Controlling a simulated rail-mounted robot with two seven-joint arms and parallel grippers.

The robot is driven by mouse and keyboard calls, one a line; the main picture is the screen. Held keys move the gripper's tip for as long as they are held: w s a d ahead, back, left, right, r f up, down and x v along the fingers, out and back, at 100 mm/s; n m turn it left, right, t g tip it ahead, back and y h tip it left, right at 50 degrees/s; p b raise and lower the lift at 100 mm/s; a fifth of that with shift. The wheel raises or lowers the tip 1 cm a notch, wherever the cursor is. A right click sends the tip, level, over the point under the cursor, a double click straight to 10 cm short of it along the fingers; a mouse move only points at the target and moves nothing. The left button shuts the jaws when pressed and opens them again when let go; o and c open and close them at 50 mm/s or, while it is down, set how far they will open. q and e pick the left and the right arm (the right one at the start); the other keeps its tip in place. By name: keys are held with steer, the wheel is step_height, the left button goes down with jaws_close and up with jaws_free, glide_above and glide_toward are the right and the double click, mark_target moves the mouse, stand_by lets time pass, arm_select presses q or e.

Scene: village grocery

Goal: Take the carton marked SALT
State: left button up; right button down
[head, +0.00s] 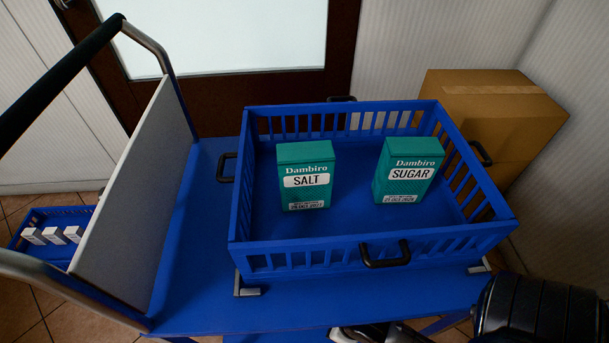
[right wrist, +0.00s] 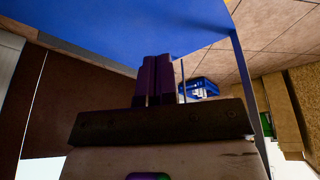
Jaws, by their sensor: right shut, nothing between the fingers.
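The green carton marked SALT (head: 305,176) stands upright in the left half of a blue slatted crate (head: 375,254). A similar green carton marked SUGAR (head: 408,170) stands upright to its right in the same crate, with a clear gap between them. My right gripper is shut and empty; its purple fingers (right wrist: 153,80) show in the right wrist view, apart from both cartons. In the head view only part of my right arm shows at the bottom right, below and outside the crate. My left gripper is not in view.
The crate stands on a blue cart (head: 205,275) with a grey panel (head: 130,190) and a black push handle (head: 62,80) at left. A cardboard box (head: 495,115) stands behind right. A small blue crate (head: 62,212) with small white boxes is at far left.

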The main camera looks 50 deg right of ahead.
steer(key=shift+c, duration=0.3)
jaws_free()
steer(key=shift+d, duration=0.1)
stand_by(0.5)
